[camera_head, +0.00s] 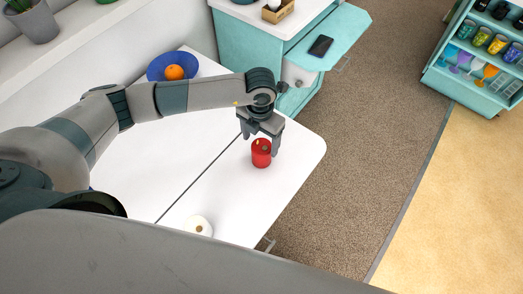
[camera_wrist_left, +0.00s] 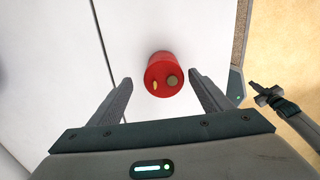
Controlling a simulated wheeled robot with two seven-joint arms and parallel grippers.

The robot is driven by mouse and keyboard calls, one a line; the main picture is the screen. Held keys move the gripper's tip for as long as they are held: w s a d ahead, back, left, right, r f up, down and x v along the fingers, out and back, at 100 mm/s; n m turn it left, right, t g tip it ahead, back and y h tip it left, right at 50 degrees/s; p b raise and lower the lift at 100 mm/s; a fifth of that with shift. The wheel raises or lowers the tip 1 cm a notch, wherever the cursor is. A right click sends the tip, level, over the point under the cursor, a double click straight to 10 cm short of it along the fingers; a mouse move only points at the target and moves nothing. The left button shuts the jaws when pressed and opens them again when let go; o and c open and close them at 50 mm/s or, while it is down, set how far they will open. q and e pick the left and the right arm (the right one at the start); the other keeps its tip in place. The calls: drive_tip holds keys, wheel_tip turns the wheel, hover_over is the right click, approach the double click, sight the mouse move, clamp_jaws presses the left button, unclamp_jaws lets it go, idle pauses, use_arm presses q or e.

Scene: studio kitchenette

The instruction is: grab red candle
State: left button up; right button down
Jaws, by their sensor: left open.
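The red candle (camera_head: 261,155) is a short red cylinder standing upright on the white table (camera_head: 220,140), near its right end. My left gripper (camera_head: 262,135) is open just above and behind the candle in the head view. In the left wrist view the candle (camera_wrist_left: 165,74) lies ahead of the open fingers (camera_wrist_left: 160,88), roughly centred between them. There is a gap on both sides, and neither finger appears to touch it. My right gripper is not seen in the head view.
A white roll (camera_head: 198,225) stands at the table's front edge. A blue bowl (camera_head: 160,67) with an orange (camera_head: 174,72) is at the back. A teal cabinet (camera_head: 250,48) with a dark phone (camera_head: 320,46) on its shelf stands behind. The tabletop around the candle is clear.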

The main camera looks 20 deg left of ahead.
sight(261, 146)
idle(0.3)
use_arm(q)
drive_tip(key=shift+s+d+f+p, duration=0.15)
drive_tip(key=shift+f+p, duration=0.65)
drive_tip(key=shift+p, duration=0.15)
wheel_tip(261, 146, down, 3)
drive_tip(key=shift+d+r+p, duration=0.1)
drive_tip(key=shift+p, duration=0.6)
drive_tip(key=shift+f, duration=0.4)
drive_tip(key=shift+c, duration=0.2)
drive_tip(key=c, duration=1.2)
drive_tip(key=shift+r, duration=0.15)
